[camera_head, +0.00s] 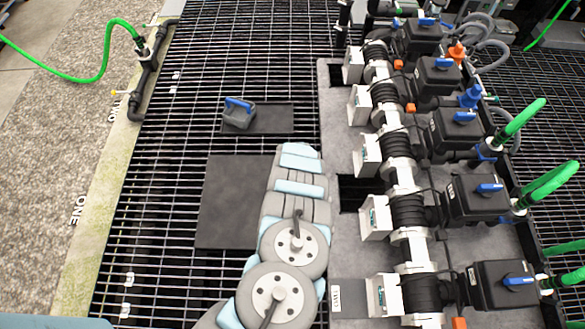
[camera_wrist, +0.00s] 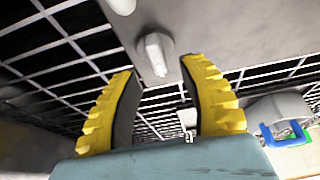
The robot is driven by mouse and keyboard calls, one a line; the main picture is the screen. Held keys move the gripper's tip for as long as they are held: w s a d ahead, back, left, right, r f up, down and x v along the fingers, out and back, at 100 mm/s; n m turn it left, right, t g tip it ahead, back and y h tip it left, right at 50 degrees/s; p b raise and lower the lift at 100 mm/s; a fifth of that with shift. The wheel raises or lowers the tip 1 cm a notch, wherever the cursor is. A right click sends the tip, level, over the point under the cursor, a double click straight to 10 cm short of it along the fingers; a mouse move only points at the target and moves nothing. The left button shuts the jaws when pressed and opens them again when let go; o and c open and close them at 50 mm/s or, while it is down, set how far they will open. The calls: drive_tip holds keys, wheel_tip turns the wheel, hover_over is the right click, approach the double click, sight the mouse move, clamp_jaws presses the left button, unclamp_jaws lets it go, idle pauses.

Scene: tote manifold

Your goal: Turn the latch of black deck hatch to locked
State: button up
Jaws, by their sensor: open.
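My gripper (camera_wrist: 159,70) shows in the wrist view with its two yellow ridged fingers apart and nothing between them. A pale grey latch knob (camera_wrist: 155,50) on a round base sits just past the fingertips, roughly midway between them. It is mounted on a grey-looking plate (camera_wrist: 215,25) beside open grating. I cannot tell whether the fingers touch it or which setting it is at. In the head view a large dark flat panel (camera_head: 228,205) lies in the grating left of my arm; I cannot tell surely that it is the black deck hatch. My gripper and the latch are not visible there.
A grey box with a blue handle (camera_head: 238,114) stands on a smaller dark panel (camera_head: 275,120). A manifold of black valves (camera_head: 476,198) with blue handles and green hoses fills the right. Open grating (camera_head: 150,200) lies left of the large panel.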

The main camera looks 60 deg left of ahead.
wheel_tip(320, 180, up, 8)
drive_tip(key=shift+f, duration=0.15)
idle(0.6)
idle(0.6)
